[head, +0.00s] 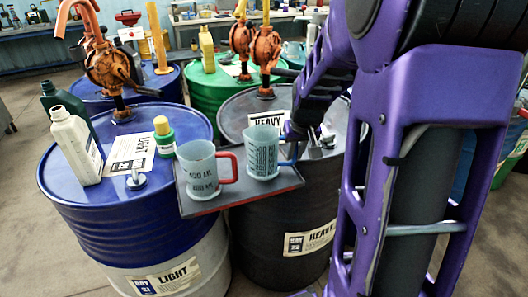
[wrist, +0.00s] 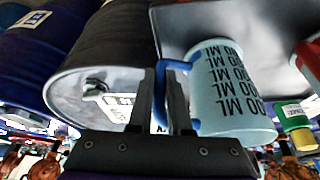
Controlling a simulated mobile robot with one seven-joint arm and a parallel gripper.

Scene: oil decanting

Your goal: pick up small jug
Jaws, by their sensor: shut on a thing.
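A pale blue jug with a blue handle and dark ML markings, the small jug (head: 262,157), stands upright at the right end of a dark tray (head: 232,196) in the head view. My gripper (head: 291,150) is at its right side. In the wrist view my gripper (wrist: 168,88) is shut on the blue handle, with the jug body (wrist: 232,95) just right of the fingers. I cannot tell whether the jug's base touches the tray. A second jug (head: 203,178) with a red handle stands to its left on the tray.
The tray spans the fronts of a blue drum (head: 85,215) and a dark drum (head: 275,235). White (head: 78,150) and dark green (head: 56,97) bottles, and a yellow-capped green bottle (head: 164,140), stand on the blue drum. Orange hand pumps (head: 110,70) rise behind.

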